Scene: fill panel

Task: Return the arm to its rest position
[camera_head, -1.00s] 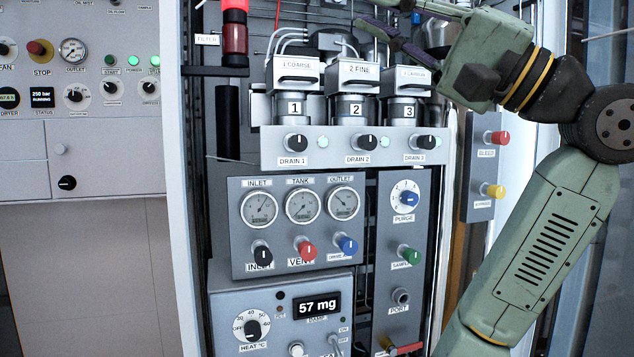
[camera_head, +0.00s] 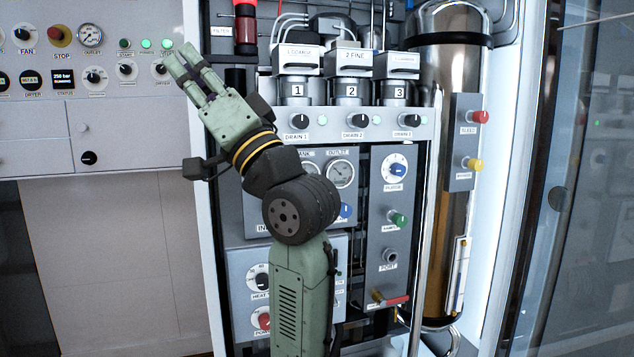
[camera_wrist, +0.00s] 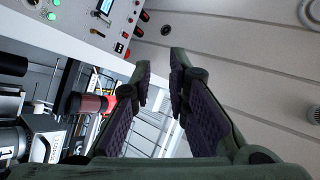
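My gripper (camera_head: 186,72) is raised at the upper left of the head view, pointing up and left, in front of the edge between the grey cabinet and the fill panel. In the wrist view my gripper (camera_wrist: 163,95) has its two dark-padded fingers apart with nothing between them. My arm stands bent in front of the fill panel (camera_head: 375,219) and hides most of the gauges and the knobs below them. No object is held.
The control cabinet (camera_head: 60,120) with the STOP button (camera_head: 60,36) is at left. Filter housings (camera_head: 346,75) stand above the drain knobs. A steel cylinder (camera_head: 437,220) and a side box with red and yellow knobs (camera_head: 465,142) are at right. A red-and-black cylinder (camera_wrist: 88,103) is left of my fingers.

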